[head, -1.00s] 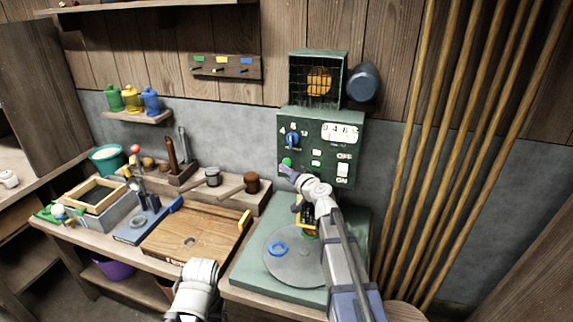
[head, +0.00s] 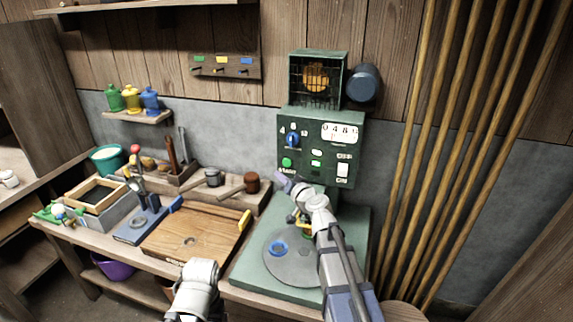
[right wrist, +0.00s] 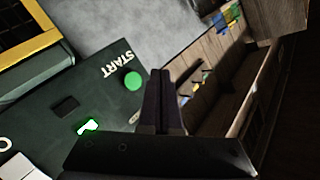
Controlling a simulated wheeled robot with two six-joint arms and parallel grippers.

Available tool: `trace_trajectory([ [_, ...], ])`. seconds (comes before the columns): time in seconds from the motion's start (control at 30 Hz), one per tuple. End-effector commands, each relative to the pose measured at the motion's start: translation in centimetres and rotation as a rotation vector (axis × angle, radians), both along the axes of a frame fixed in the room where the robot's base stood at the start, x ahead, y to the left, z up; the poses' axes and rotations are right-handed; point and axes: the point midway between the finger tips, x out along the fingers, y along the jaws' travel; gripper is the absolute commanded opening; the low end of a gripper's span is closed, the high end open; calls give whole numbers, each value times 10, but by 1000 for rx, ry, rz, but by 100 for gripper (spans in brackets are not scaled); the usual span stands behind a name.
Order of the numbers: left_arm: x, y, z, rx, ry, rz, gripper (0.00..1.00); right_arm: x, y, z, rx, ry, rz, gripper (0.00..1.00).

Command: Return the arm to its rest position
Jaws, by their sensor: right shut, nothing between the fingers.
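My right arm (head: 337,265) reaches up from the bottom over the round plate of the green machine. My right gripper (head: 281,180) is shut and empty, just below and left of the green START button (head: 287,162) on the control panel (head: 320,130). In the right wrist view the closed fingers (right wrist: 164,75) are beside the green button (right wrist: 134,81), with a visible gap in the picture. A white link of my left arm (head: 195,285) shows at the bottom; its gripper is out of view.
A wooden tray (head: 190,238) and a tool rack stand to the left. Wooden poles (head: 450,150) lean on the wall at right. A caged lamp (head: 317,78) sits above the panel.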

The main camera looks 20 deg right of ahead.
Motion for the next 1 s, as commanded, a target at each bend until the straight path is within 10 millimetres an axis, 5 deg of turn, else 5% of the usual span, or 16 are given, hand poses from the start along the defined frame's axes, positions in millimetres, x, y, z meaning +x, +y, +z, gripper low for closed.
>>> trace_trajectory([
  [0.17,0,0,0,0,0,0,84,-2,8,-2,-8,10,21,0],
  [0.33,0,0,0,0,0,0,84,-29,76,-29,-84,114,198,0],
  [0.5,0,0,0,0,0,0,84,-96,165,-85,-238,353,463,0],
  [0.63,0,0,0,0,0,0,84,-167,203,-133,-396,598,620,0],
  [0.8,0,0,0,0,0,0,84,-263,204,-178,-636,950,692,0],
  [1.0,0,0,0,0,0,0,84,-326,176,-188,-835,1211,627,0],
])
